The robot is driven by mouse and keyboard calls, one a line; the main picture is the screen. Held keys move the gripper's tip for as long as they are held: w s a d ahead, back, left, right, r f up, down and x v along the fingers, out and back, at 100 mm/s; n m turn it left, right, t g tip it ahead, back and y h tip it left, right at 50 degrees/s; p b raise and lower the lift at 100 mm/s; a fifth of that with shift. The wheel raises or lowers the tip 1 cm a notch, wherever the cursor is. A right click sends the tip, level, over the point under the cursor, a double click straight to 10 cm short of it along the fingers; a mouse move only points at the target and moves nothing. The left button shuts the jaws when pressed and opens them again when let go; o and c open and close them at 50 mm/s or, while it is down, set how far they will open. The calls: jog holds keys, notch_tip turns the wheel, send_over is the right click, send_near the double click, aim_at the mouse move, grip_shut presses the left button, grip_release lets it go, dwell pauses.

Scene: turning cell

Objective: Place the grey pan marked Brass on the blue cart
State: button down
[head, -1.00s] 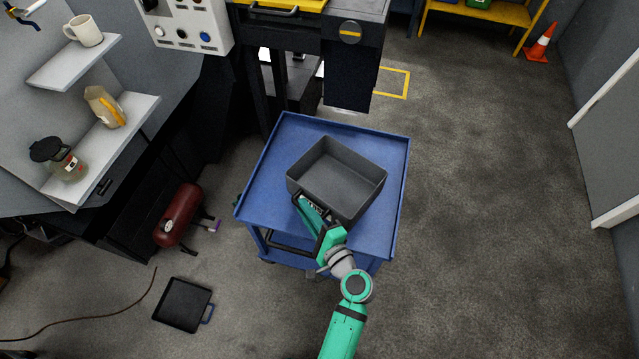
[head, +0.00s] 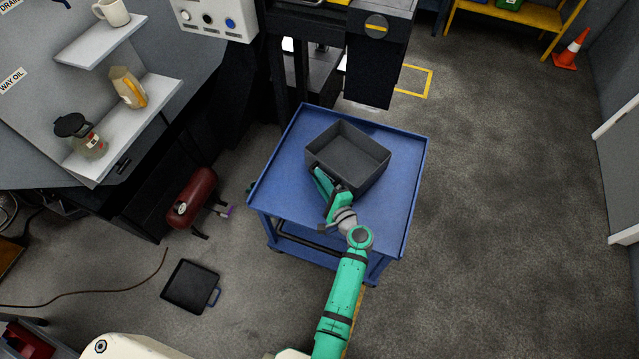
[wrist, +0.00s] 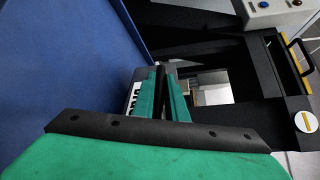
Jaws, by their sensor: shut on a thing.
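The grey pan (head: 362,179) is a deep, open, empty-looking box over the far half of the blue cart's top (head: 388,210). It looks level and lies on or just above the top; I cannot tell whether it touches. My gripper (head: 322,182) is shut on the pan's near-left wall. In the wrist view, my gripper's fingers (wrist: 163,97) pinch the thin dark wall of the pan (wrist: 163,70). Part of a white label (wrist: 134,96) shows beside the fingers, but its word is not readable. The blue cart top (wrist: 60,60) fills the left of that view.
A dark machine (head: 372,75) stands close behind the cart. A red tank (head: 192,195) and a black tray with a blue handle (head: 190,286) are on the floor at left. Shelves (head: 125,130) hold a jug, a bottle and a mug.

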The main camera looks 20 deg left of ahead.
jog(key=shift+f, duration=1.45)
jog(key=c, duration=1.8)
grip_release()
jog(key=shift+o, duration=0.2)
jog(key=shift+d, duration=0.1)
jog(key=v, duration=1.1)
jog(key=shift+s+d, duration=0.2)
jog(key=shift+s, duration=0.15)
jog(key=shift+d+r, duration=0.1)
